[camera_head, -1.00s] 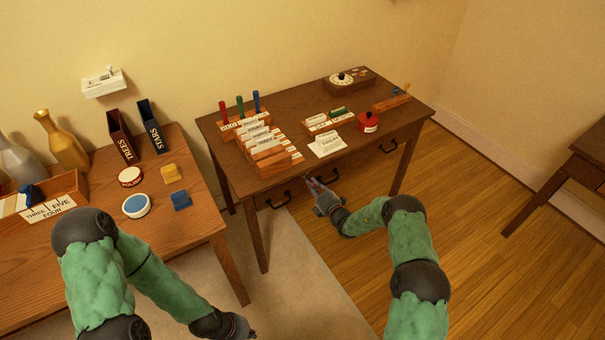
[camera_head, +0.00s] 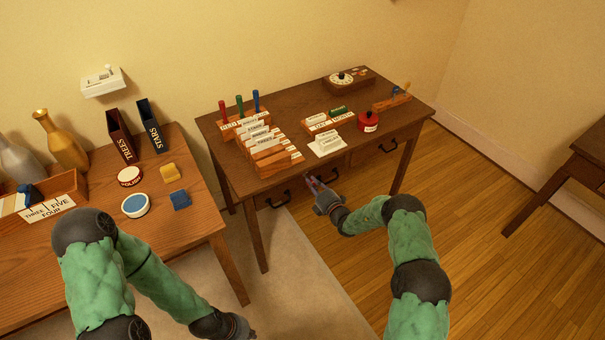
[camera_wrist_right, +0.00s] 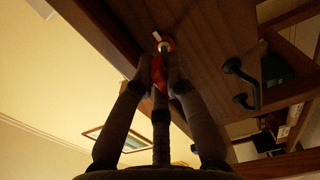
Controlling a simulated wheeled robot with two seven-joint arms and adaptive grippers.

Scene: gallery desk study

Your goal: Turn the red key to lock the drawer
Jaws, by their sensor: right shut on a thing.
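My right gripper (camera_head: 314,183) is at the front of the dark desk (camera_head: 225,165), just below its top edge. In the right wrist view its fingers (camera_wrist_right: 160,72) are shut on the red key (camera_wrist_right: 157,78), which shows as a narrow red strip between them. Just beyond the key is a red round lock piece (camera_wrist_right: 167,43) with a pale mark, on the wooden drawer front (camera_wrist_right: 205,60). A black drawer handle (camera_wrist_right: 243,85) is beside it. The key's exact angle is hard to tell. My left gripper (camera_head: 240,328) hangs low at the bottom, away from the desk; its fingers are unclear.
Other drawer handles show at left (camera_head: 278,200) and right (camera_head: 388,146). A side table (camera_head: 205,225) stands to the left. The floor (camera_head: 450,240) at right is clear.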

